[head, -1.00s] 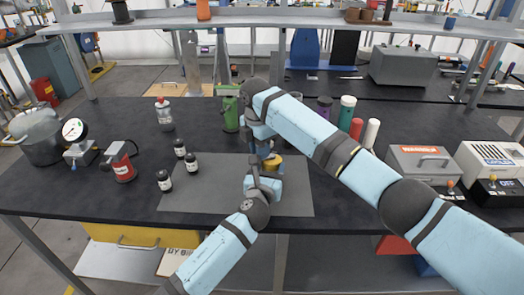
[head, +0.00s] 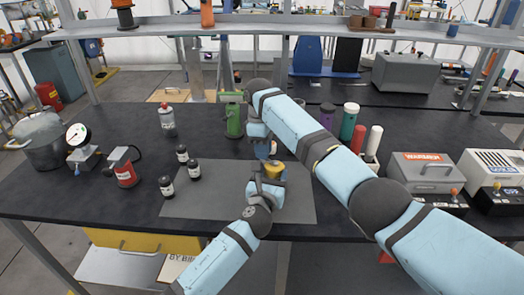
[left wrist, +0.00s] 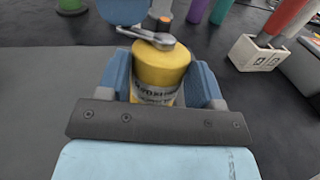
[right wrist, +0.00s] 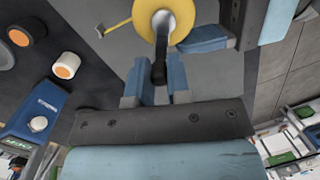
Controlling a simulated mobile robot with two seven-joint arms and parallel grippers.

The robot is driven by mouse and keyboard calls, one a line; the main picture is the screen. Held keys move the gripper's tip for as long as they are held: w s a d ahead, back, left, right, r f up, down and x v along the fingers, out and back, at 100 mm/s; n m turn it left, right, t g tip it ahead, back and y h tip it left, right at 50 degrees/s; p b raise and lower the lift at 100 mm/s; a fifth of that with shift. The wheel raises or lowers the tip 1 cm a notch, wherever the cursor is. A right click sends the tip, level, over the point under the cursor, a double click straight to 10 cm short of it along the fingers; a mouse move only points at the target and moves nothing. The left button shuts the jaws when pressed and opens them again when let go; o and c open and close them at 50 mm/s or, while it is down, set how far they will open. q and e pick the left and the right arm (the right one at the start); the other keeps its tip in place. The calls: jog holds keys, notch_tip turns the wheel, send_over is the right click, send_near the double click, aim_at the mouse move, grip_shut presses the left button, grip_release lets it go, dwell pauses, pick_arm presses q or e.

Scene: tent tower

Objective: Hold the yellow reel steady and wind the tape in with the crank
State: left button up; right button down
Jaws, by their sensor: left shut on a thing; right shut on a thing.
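The yellow reel (head: 275,168) stands upright on the grey mat (head: 200,203). My left gripper (head: 270,186) is shut around its body from the near side. The left wrist view shows the reel (left wrist: 160,75) between blue fingers, with dark printing on a grey band. A metal crank (left wrist: 150,38) lies across its top. In the right wrist view my right gripper (right wrist: 157,78) is shut on the crank's dark knob (right wrist: 159,72), beyond the reel's edge. A short length of yellow tape (right wrist: 118,24) sticks out from the reel. My right gripper hides the crank in the head view.
Several small dark bottles (head: 194,170) stand at the mat's left. A green object (head: 233,120) stands behind the reel. Purple and green cylinders (head: 349,120) and red and white ones stand right of my right arm. A grey warmer box (head: 432,170) is farther right.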

pick_arm(q)
jog(key=shift+r, duration=0.1)
jog(key=shift+w+r, duration=0.1)
pick_arm(e)
jog(key=s+d+m+y, duration=0.1)
jog(key=d+m, duration=0.2)
jog(key=m, duration=1.2)
jog(key=s+d+m+y, duration=0.1)
jog(key=d+m, duration=0.3)
jog(key=m, duration=1.1)
jog(key=shift+f+m+y, duration=0.3)
jog(key=shift+s+d, duration=0.1)
jog(key=shift+s, duration=0.05)
